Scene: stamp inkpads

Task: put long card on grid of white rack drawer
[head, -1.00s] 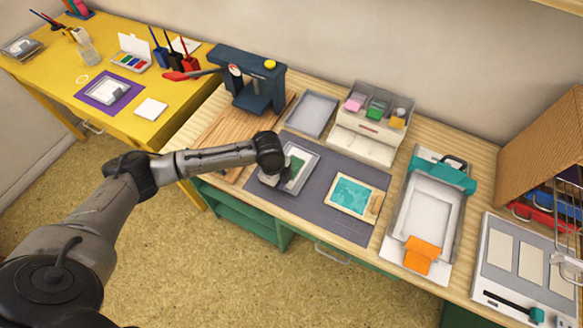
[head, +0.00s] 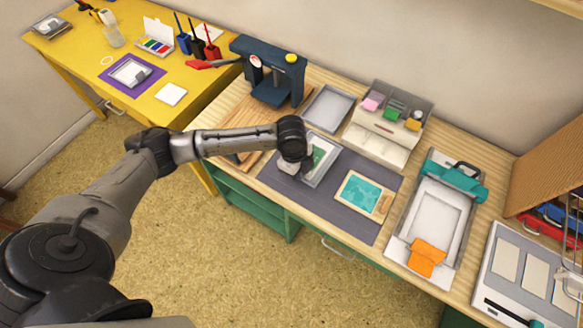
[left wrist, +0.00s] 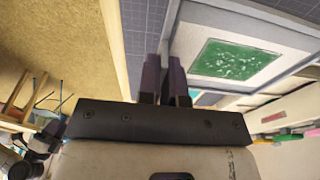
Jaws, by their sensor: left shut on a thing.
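My left gripper (left wrist: 165,82) is shut on the near edge of a pale frame (left wrist: 255,20) that surrounds a green printed panel (left wrist: 235,62). In the head view the left gripper (head: 291,168) is at the left side of this frame (head: 327,168), over the dark mat; I cannot tell whether the frame is lifted. Long pale cards (head: 505,258) lie side by side on a grey board at the right. A white drawer (head: 373,148) sits low in the front of the white unit. I cannot make out a grid in it.
The grey mat (head: 325,217) also holds a wooden frame with a teal panel (head: 361,193). An empty grey tray (head: 328,107) and a blue press (head: 270,72) stand behind. A white tray with teal and orange parts (head: 437,215) is at right. A wire rack stands at far right.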

